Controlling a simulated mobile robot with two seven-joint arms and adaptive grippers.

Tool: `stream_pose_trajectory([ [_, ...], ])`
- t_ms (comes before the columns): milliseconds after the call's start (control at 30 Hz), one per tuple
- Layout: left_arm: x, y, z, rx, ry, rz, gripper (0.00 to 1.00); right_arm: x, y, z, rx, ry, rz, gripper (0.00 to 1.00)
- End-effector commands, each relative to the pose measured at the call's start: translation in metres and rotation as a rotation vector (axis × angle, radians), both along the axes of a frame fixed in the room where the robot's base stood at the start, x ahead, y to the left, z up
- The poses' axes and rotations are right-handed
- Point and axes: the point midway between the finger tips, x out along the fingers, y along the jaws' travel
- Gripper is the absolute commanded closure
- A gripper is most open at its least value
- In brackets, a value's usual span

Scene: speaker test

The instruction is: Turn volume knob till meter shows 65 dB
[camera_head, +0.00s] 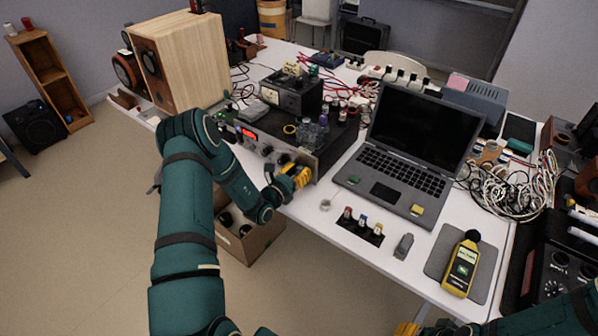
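The amplifier (248,145), a silver-fronted unit with a red lit display (248,133), stands near the table's front edge. My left gripper (297,175), with yellow fingers, is at the right end of its front panel. The fingers cover that part of the panel, so the volume knob is hidden, and I cannot tell whether they are closed on it. A yellow sound level meter (460,270) with a black tip lies on a grey mat at the front right. Its green display is too small to read. My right gripper (407,329) shows only partly at the bottom edge.
A wooden speaker (186,62) stands at the back left. An open laptop (412,150) is right of the amplifier. Small colored-top parts (362,222) lie in front of it. Tangled cables (515,190) fill the right side. An open cardboard box (248,240) is below the table edge.

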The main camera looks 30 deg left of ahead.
Motion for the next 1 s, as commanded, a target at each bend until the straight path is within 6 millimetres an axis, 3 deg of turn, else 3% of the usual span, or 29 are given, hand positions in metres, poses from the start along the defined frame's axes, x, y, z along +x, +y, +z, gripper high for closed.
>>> stream_pose_trajectory([
  [33, -0.0001, -0.0001, -0.0001, 0.0, 0.0, 0.0, 0.89, 0.0, 0.0, 0.0, 0.0, 0.0, 0.0, 0.53],
  [67, -0.0001, -0.0001, 0.0, 0.0, 0.0, -0.001, 0.98, 0.0, 0.0, 0.0, 0.0, 0.0, 0.0, 0.53],
  [667, 0.0007, 0.0007, 0.0015, -0.041, -0.001, 0.001, 0.99, -0.0004, 0.0, 0.0015, 0.0, 0.001, 0.0, 0.53],
  [700, 0.0007, 0.0007, 0.0016, -0.041, -0.001, 0.001, 0.5, -0.0004, 0.0, 0.0015, 0.0, 0.001, 0.0, 0.53],
  [767, 0.0006, 0.0007, 0.0014, -0.041, -0.001, 0.001, 0.3, -0.0004, 0.0, 0.0015, 0.0, 0.001, 0.0, 0.53],
  [1000, -0.0001, 0.0004, 0.0003, -0.042, 0.002, 0.0, 0.3, -0.0004, 0.0, 0.0015, 0.0, 0.001, 0.0, 0.53],
])
